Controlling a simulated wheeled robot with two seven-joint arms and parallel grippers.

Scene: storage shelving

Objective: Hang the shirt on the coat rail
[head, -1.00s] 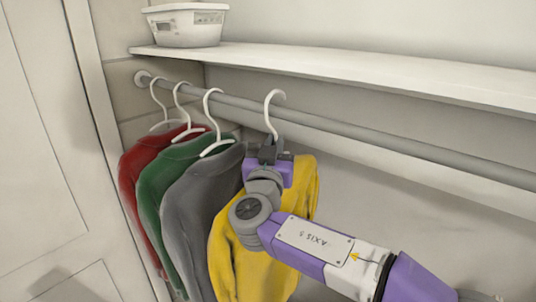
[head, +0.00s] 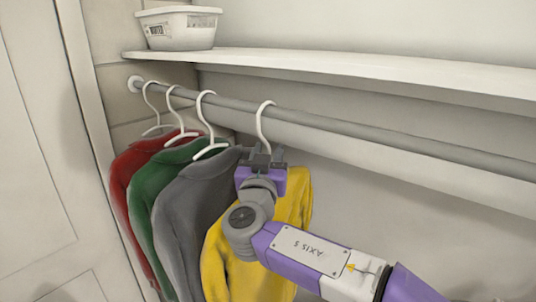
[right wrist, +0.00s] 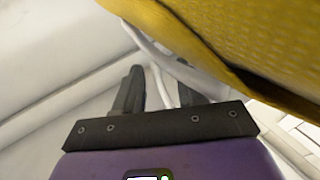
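The yellow shirt (head: 292,203) hangs on a white hanger (head: 262,130), to the right of the other garments. The hanger's hook is over the coat rail (head: 345,128) and looks seated on it. My right gripper (head: 262,160) is at the hanger's neck, just above the shirt's collar. In the right wrist view its two fingers (right wrist: 162,92) stand apart, with the white hanger (right wrist: 160,62) passing between them. The yellow shirt (right wrist: 225,40) fills the upper right there. My forearm covers part of the shirt in the head view. My left gripper is out of view.
Red (head: 122,180), green (head: 150,190) and grey (head: 190,200) shirts hang close together on the left of the rail. A shelf (head: 330,75) runs above, with a white tub (head: 180,30) on it. The rail is free to the right.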

